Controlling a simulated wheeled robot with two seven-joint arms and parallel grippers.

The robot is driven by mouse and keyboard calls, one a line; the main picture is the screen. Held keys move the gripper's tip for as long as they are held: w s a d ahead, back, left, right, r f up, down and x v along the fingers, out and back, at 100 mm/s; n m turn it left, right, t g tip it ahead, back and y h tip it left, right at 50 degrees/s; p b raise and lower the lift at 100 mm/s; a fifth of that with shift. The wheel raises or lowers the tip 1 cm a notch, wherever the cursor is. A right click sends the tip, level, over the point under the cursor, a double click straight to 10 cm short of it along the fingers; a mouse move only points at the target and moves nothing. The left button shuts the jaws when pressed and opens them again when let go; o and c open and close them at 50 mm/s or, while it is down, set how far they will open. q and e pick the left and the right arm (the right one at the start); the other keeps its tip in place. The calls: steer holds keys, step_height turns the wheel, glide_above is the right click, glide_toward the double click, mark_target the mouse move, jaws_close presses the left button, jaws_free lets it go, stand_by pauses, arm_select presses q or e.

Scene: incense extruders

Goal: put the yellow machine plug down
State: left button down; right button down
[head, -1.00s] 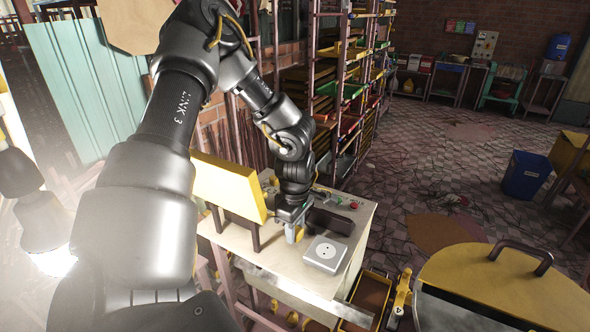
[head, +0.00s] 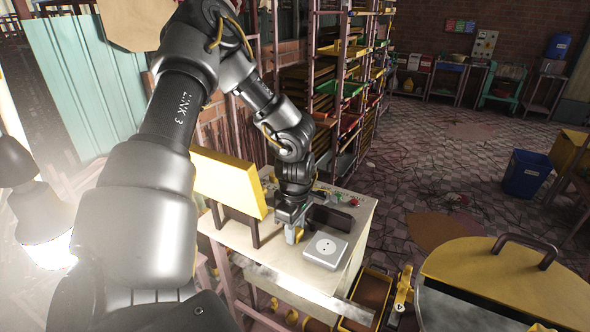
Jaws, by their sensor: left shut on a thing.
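My left gripper (head: 291,222) points down over the pale worktable (head: 275,262). It is shut on the yellow machine plug (head: 299,234), of which only a small yellow part shows beside the fingers. The plug is low, close to the tabletop; I cannot tell whether it touches it. A grey square socket box (head: 327,250) with a round white face lies just right of the gripper. My right gripper is not in view.
A yellow panel on dark legs (head: 229,184) stands left of the gripper. A dark block (head: 330,218) lies behind the socket box. A yellow round lid with a handle (head: 505,284) is at lower right. Racks with trays (head: 342,90) stand behind.

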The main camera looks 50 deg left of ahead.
arm_select(q)
steer(key=shift+f, duration=0.15)
steer(key=c, duration=1)
jaws_free()
steer(key=shift+r+p, duration=0.75)
steer(key=shift+p, duration=0.25)
steer(key=shift+w+r, duration=0.1)
steer(key=shift+r, duration=0.1)
steer(key=shift+r+b, duration=2.25)
steer(key=shift+r, duration=3.5)
